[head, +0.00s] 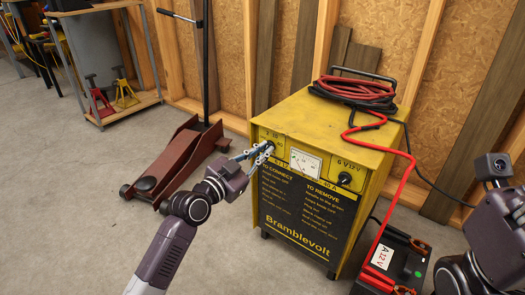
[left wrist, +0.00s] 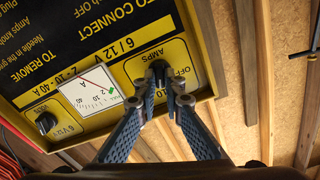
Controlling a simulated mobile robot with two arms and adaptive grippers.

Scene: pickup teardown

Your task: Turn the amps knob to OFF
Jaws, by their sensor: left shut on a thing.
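The yellow charger (head: 365,157) with a black instruction panel stands on the floor. My left gripper (head: 264,150) reaches its front at the upper left. In the left wrist view its two blue fingers (left wrist: 160,92) are closed on the dark amps knob (left wrist: 159,70), one on each side. The fingers partly hide the knob, and I cannot tell which mark it points to. The OFF mark (left wrist: 179,72) and a 10 mark show beside it. My right arm shows at the right edge, but its fingers are out of the picture.
The meter (left wrist: 88,92) and the volts knob (head: 345,178) sit right of the amps knob in the head view. Red and black cables (head: 355,92) lie coiled on the charger top. A battery (head: 400,257) stands at right, a red floor jack (head: 175,160) at left.

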